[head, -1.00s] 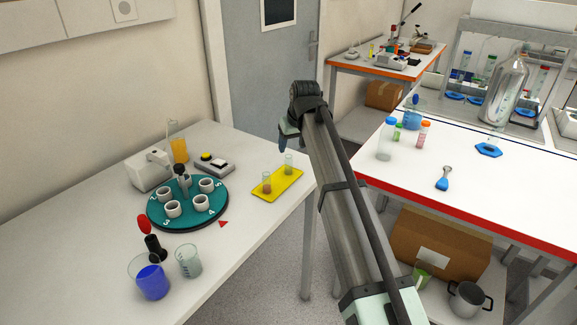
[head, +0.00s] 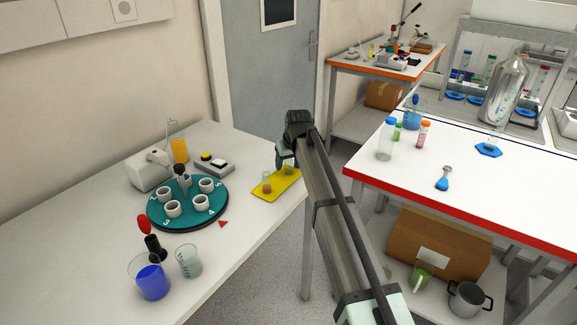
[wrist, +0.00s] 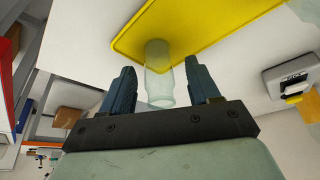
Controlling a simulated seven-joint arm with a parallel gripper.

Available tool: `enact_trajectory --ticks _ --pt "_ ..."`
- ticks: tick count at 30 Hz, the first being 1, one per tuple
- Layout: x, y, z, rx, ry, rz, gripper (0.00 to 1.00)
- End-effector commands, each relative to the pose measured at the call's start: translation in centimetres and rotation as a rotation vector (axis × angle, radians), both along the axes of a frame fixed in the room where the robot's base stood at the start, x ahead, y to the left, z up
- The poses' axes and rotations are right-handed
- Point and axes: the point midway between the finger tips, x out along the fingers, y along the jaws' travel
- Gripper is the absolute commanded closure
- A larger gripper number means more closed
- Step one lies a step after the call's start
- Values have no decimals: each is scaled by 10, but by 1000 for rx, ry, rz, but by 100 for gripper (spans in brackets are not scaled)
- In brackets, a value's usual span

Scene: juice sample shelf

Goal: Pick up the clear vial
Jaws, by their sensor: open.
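The clear vial (wrist: 160,85) stands on the yellow tray (wrist: 195,22) in the wrist view, its near end between my two fingers. My gripper (wrist: 159,66) is open, with one dark finger on each side of the vial and a visible gap at both sides. In the head view, my gripper (head: 281,162) is over the right end of the yellow tray (head: 277,190), and the clear vial (head: 289,169) is partly hidden by it. A second vial with reddish contents (head: 267,187) stands at the tray's left end.
A teal round rack (head: 187,214) with white cups, a small grey device (head: 214,166) and a beaker of blue liquid (head: 151,279) share the left table. A second table (head: 460,205) with bottles stands to the right. The near right part of the left table is clear.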

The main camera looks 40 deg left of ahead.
Motion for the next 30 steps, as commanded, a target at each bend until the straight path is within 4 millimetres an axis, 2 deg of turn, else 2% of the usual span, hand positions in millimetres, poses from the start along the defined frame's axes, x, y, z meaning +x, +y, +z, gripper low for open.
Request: enact_trajectory --ticks 3,10,27,30 --pt "2 4 -11 -1 1 0 39" --pt "2 4 -12 0 0 0 39" --pt "2 4 -11 0 0 0 94" --pt "2 4 -11 0 0 0 94"
